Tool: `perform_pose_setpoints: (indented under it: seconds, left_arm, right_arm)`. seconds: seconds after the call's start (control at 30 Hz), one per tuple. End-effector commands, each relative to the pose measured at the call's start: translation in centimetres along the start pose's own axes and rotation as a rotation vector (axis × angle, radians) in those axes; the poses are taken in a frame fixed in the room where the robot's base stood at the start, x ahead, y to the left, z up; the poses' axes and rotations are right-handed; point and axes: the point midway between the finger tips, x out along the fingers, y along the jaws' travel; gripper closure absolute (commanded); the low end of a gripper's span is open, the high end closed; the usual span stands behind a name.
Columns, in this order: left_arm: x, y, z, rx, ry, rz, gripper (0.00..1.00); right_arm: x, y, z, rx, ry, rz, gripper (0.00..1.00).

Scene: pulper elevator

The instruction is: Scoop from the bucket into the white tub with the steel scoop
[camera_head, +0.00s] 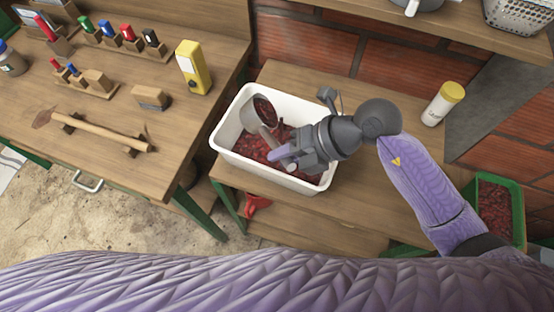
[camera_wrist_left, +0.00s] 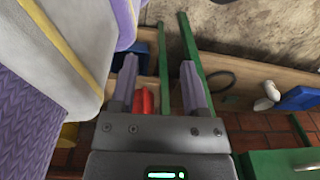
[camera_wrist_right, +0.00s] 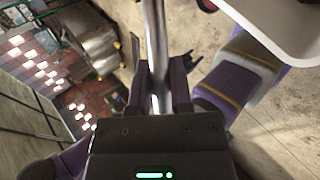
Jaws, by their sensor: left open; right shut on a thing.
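The white tub (camera_head: 222,146) stands on a low wooden bench and holds dark red pieces. My right gripper (camera_head: 288,156) is over the tub, shut on the handle of the steel scoop (camera_head: 250,116). The scoop's bowl is over the left part of the tub, with dark red material in it. In the right wrist view the bright handle (camera_wrist_right: 155,40) runs between the fingers. The green bucket (camera_head: 519,207) at the right edge also holds dark red pieces. My left gripper (camera_wrist_left: 158,82) is open and empty in the left wrist view, and is hidden in the head view.
A white shaker with a yellow lid (camera_head: 443,103) stands on the bench right of the tub. A brick wall and shelf are behind.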

Motion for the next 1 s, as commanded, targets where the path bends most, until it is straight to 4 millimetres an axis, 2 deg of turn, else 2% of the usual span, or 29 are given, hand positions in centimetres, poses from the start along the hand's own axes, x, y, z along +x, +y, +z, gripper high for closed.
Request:
perform_pose_setpoints:
  seconds: [0.03, 0.63, 1.0]
  left_arm:
    - [1.3, 0.1, 0.2, 0.000, -0.003, 0.001, 0.41]
    - [9.6, 1.3, 1.1, -0.006, -0.015, 0.021, 0.41]
    - [14.1, 0.4, 3.0, 0.002, -0.053, 0.006, 0.41]
  right_arm:
    - [0.5, -0.8, 0.0, 0.004, 0.000, 0.025, 1.00]
    - [0.0, -3.6, 0.2, 0.042, 0.020, 0.360, 1.00]
    - [-0.6, -5.7, 0.4, 0.079, 0.038, 0.672, 1.00]
